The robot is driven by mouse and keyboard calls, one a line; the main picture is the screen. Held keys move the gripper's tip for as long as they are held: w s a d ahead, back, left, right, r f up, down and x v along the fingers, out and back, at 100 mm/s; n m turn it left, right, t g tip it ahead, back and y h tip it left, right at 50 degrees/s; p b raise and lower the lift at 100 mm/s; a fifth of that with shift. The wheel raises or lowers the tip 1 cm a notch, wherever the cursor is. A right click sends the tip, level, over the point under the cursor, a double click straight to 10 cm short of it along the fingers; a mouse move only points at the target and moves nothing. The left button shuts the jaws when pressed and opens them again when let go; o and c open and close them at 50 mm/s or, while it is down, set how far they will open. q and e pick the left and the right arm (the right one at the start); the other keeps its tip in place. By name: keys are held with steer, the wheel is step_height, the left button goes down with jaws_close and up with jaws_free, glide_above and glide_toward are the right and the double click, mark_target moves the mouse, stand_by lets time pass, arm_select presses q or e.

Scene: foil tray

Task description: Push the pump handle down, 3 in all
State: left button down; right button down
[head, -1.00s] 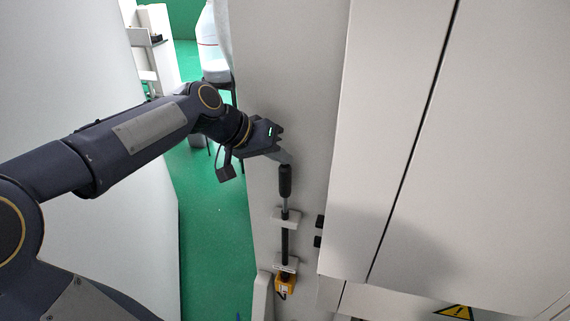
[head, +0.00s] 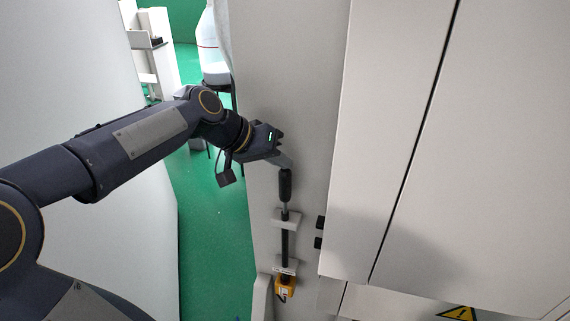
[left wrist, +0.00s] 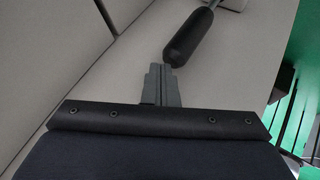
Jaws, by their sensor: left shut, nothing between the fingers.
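The pump handle (head: 285,185) is a black cylindrical grip on a thin rod. It stands upright above a dark pump tube (head: 285,244), which is bracketed to the light cabinet wall. My left gripper (head: 287,163) is shut and empty, with its fingertips at the top end of the handle. In the left wrist view the closed fingers (left wrist: 162,84) point at the near end of the black handle (left wrist: 188,38). I cannot tell from these views whether they touch it. My right gripper is not in view.
A yellow-orange block (head: 285,286) sits at the foot of the pump. Large pale cabinet panels (head: 440,150) fill the right side. Green floor (head: 208,235) shows at the left.

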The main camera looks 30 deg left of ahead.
mark_target(281, 172)
arm_select(q)
steer(key=shift+f+b, duration=1.4)
steer(key=shift+f, duration=0.2)
stand_by(0.8)
steer(key=shift+r, duration=0.1)
steer(key=shift+r+p, duration=2.35)
steer(key=shift+r, duration=0.65)
step_height(281, 172, up, 5)
steer(key=p, duration=0.4)
stand_by(1.1)
